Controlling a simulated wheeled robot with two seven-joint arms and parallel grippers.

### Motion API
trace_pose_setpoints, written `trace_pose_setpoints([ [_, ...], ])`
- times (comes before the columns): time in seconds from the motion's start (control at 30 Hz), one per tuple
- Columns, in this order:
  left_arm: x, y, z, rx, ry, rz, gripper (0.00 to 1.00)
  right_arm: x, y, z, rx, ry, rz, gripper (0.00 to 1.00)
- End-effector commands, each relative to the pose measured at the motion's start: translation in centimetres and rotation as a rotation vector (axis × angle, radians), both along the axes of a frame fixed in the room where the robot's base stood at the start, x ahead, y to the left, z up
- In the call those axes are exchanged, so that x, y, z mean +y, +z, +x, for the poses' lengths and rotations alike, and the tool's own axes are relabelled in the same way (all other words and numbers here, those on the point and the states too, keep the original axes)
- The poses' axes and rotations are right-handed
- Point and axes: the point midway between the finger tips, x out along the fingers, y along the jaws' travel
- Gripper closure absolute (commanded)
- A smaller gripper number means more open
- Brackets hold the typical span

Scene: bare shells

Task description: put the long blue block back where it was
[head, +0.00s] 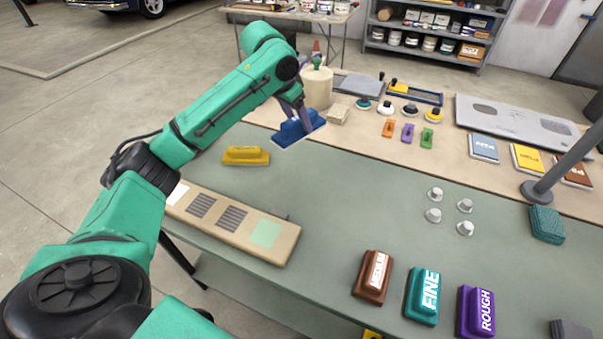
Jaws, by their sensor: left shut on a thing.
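The long blue block (311,132) shows in the head view at the back left of the table. It is a dark blue sanding block with a pale edge along its underside. My left gripper (300,122) is shut on it from above. The block looks close to the table top; I cannot tell whether it touches. My left arm reaches in from the left and hides part of the table's back left. My right gripper is not in view.
A yellow block (246,155) and a long tan board (235,222) lie to the left. A cream canister (317,88) stands behind the blue block. Brown (373,277), teal (423,296) and purple (476,311) blocks sit at the front.

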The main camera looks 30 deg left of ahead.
Motion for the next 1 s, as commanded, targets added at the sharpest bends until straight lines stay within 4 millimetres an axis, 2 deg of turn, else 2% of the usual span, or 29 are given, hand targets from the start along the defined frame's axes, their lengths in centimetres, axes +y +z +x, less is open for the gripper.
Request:
trace_pose_setpoints([
  [0.1, 0.1, -3.9, -0.2, 0.008, 0.001, 0.001, 0.83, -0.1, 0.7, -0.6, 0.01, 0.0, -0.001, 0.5],
  [0.3, 0.0, -10.2, -0.1, 0.005, 0.001, 0.0, 0.83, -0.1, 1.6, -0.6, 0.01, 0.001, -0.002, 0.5],
  [0.6, 0.0, -15.8, -0.1, 0.003, 0.002, 0.0, 0.83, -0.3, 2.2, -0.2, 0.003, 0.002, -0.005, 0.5],
  [0.7, 0.0, -16.9, 0.0, 0.0, 0.0, 0.001, 0.83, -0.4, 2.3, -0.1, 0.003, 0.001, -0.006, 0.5],
  [0.93, 0.0, -17.0, 0.0, -0.001, -0.001, 0.001, 0.83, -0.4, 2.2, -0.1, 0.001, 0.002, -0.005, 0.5],
  [0.97, 0.0, -17.1, 0.0, 0.0, -0.001, 0.0, 0.34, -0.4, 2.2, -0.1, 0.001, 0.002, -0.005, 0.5],
  [1.0, 0.0, -17.0, 0.0, 0.0, -0.001, 0.001, 0.19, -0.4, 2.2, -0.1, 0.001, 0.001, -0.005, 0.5],
])
